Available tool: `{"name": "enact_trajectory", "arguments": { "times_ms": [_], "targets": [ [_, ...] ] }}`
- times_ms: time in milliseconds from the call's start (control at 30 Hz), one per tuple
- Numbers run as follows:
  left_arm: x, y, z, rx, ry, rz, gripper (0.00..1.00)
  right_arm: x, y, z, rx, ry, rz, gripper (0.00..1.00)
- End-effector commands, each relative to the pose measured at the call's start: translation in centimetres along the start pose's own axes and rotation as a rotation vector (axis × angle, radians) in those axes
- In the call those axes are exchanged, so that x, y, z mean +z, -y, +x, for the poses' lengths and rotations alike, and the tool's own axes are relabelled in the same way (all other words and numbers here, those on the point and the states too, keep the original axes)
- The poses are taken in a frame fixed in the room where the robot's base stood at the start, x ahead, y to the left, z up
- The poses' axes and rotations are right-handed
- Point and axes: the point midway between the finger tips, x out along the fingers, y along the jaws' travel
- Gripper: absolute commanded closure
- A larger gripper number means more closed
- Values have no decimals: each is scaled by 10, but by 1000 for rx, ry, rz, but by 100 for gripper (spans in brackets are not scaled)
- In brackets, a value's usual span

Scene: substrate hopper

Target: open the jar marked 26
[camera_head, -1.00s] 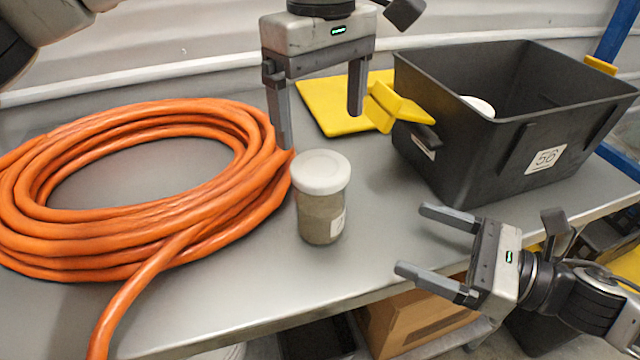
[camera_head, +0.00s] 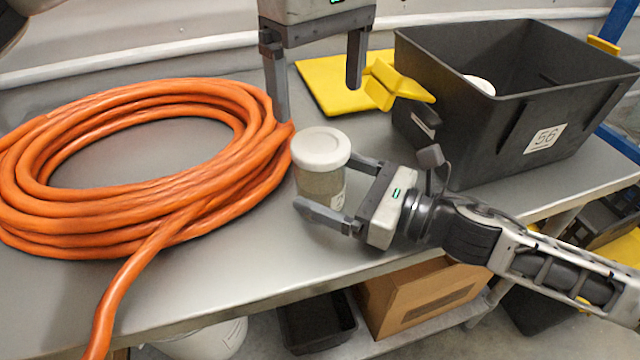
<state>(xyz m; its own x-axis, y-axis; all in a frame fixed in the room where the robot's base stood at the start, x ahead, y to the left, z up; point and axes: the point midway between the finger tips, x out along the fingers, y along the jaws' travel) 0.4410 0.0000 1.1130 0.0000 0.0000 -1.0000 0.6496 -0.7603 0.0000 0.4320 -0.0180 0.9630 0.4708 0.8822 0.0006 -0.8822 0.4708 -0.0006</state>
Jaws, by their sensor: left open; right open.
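A jar (camera_head: 319,183) with a round white lid (camera_head: 321,148) and grey-brown contents stands upright on the metal table, its lid on. Its pale label is turned to the right and partly hidden, and I cannot read a number on it. My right gripper (camera_head: 328,182) is open, low at the jar's right, one finger in front of the jar and the other behind its right side. My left gripper (camera_head: 318,103) is open, fingers pointing down, above and behind the jar. It holds nothing.
A coil of orange hose (camera_head: 150,180) lies close on the left. A yellow mat (camera_head: 335,88) lies behind. The table's front edge is near.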

Motion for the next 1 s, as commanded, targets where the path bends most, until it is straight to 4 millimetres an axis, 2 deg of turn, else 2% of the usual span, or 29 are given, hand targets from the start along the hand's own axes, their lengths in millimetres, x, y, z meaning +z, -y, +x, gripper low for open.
{"name": "enact_trajectory", "arguments": {
  "times_ms": [200,500,533,833,1000],
  "targets": [
    [0,0,0,0,0,0,13,0,0,18,-1,0,0,12],
    [0,0,0,0,0,0,13,0,0,20,-1,-1,1,12],
    [0,0,0,0,0,0,13,0,0,20,-1,-1,1,14],
    [0,0,0,0,0,5,13,0,0,20,-1,-1,1,98],
    [1,0,0,0,1,137,13,0,0,20,-1,-1,1,100]
  ]
}}
